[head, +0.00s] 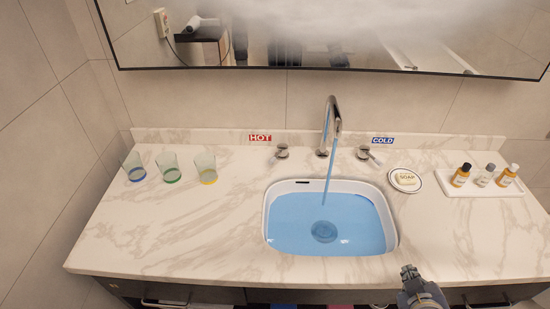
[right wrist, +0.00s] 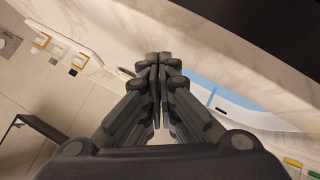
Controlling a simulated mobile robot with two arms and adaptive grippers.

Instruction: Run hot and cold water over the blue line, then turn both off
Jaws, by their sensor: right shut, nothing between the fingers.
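The white sink (head: 392,232) holds blue water (head: 290,222), and a blue stream (head: 328,165) runs from the chrome faucet (head: 333,118) into it. The hot handle (head: 282,151) is left of the faucet under a red HOT label (head: 260,138). The cold handle (head: 364,153) is right of it near a blue COLD label (head: 382,141). I cannot make out a blue line on the basin. My right gripper (head: 409,272) is shut and empty at the counter's front edge, right of the sink. It fills the middle of the right wrist view (right wrist: 158,60). My left gripper is not in view.
Three glasses (head: 170,167) stand at the counter's left. A round soap dish (head: 405,180) sits right of the sink, near the cold handle. A white tray (head: 465,188) with three small bottles is at the far right. A mirror (head: 290,67) hangs behind.

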